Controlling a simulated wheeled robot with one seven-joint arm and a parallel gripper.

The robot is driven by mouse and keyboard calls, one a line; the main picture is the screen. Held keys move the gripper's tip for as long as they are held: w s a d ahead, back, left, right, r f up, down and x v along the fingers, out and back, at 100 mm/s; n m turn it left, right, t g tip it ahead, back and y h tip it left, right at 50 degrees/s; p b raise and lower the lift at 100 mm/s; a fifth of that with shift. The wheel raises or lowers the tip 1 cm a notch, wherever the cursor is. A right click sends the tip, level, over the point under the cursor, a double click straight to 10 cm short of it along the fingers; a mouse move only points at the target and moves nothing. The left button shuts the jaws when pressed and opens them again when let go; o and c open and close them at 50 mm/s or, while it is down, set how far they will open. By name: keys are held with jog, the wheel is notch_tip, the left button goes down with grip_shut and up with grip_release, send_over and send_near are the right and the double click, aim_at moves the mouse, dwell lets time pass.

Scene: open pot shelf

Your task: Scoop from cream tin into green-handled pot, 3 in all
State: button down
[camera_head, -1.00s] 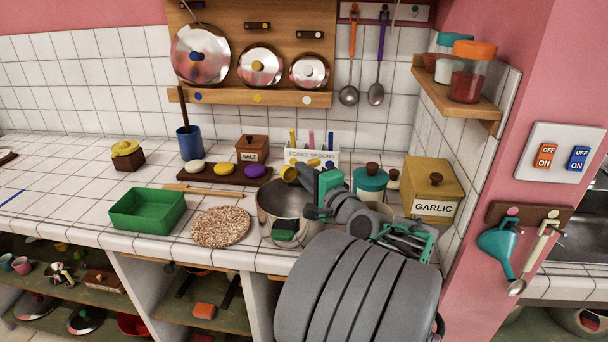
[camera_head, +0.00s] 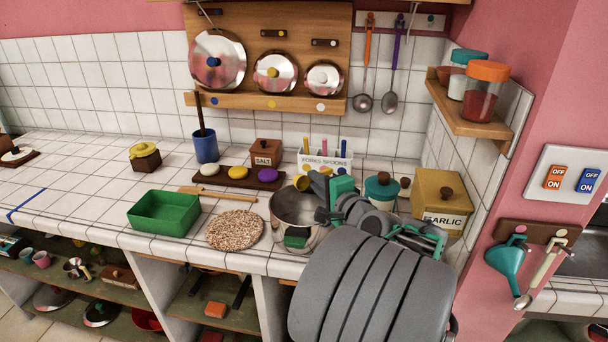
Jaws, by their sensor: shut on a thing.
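The metal pot (camera_head: 284,222) with a green handle (camera_head: 295,239) stands open near the counter's front edge. My gripper (camera_head: 324,190) is above the pot's right side, shut on what looks like a small yellow scoop (camera_head: 302,183). The scoop's yellow end is over the back of the pot's opening. I cannot tell whether it holds anything, and the pot's contents are not clear. I cannot make out the cream tin for sure; my arm hides much of the counter right of the pot.
A round speckled mat (camera_head: 235,230) and a green tray (camera_head: 164,213) lie left of the pot. A spoon rack (camera_head: 326,160) is behind. The counter's far left is mostly clear.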

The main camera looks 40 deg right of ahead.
jog(key=shift+r+g+y+p, duration=0.3)
jog(key=shift+g+p, duration=0.65)
jog(key=shift+p, duration=1.7)
jog(key=shift+r+g+y+p, duration=0.3)
jog(key=shift+g+p, duration=0.65)
jog(key=shift+p, duration=1.65)
jog(key=g+p, duration=0.3)
jog(key=g, duration=0.1)
jog(key=r+g+y+p, duration=0.1)
jog(key=g+p, duration=0.2)
jog(key=g, duration=0.1)
jog(key=n+g+p, duration=0.1)
jog(key=g+p, duration=0.3)
jog(key=shift+r+y, duration=0.3)
